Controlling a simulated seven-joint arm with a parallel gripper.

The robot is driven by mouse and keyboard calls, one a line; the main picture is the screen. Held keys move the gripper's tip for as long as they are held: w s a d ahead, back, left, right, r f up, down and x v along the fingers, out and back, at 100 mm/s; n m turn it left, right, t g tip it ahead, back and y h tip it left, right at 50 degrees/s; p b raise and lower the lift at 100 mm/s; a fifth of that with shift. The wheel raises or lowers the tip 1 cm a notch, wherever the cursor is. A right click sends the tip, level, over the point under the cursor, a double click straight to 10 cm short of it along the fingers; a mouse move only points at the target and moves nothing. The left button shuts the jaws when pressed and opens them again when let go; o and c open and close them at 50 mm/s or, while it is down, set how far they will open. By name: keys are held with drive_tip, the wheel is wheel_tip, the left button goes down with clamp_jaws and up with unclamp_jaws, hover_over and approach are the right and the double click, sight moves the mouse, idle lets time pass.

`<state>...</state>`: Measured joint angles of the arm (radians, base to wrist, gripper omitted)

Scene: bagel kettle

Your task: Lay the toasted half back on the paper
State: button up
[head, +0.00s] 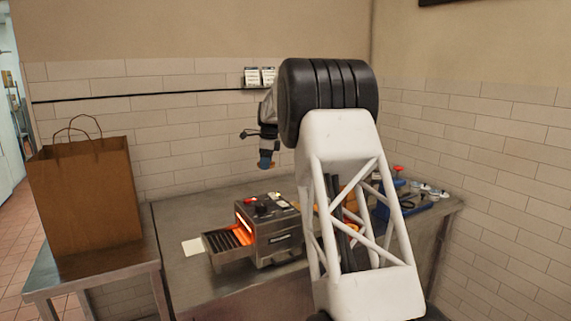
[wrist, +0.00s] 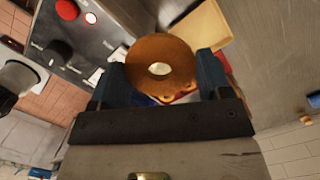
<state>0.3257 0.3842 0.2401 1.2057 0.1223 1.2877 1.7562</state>
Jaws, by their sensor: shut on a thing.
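My gripper (head: 266,160) is raised above the back of the steel counter, behind and above the toaster. In the wrist view my gripper (wrist: 160,80) has its two blue fingers closed on opposite sides of the toasted half (wrist: 162,62). This is a brown ring with a hole, held clear of the counter.
The toaster (head: 283,243) glows orange inside, with a rack out to its left. A paper bag (head: 88,195) stands on the left table. Blue items (head: 385,208) and small cups (head: 428,188) sit at right. A yellowish tray or board (wrist: 197,35) shows in the wrist view.

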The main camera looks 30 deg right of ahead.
drive_tip(key=w+a+f+n, duration=0.2)
drive_tip(key=a+f+n, duration=0.1)
drive_tip(key=a+f, duration=0.9)
drive_tip(key=n, duration=0.3)
hover_over(197, 246)
drive_tip(key=shift+g, duration=0.4)
wheel_tip(197, 246, down, 9)
drive_tip(key=shift+d+r, duration=0.15)
drive_tip(key=shift+r, duration=0.05)
drive_tip(key=shift+f, duration=0.25)
drive_tip(key=shift+f, duration=2.45)
drive_tip(key=o, duration=1)
drive_tip(key=shift+r, duration=0.1)
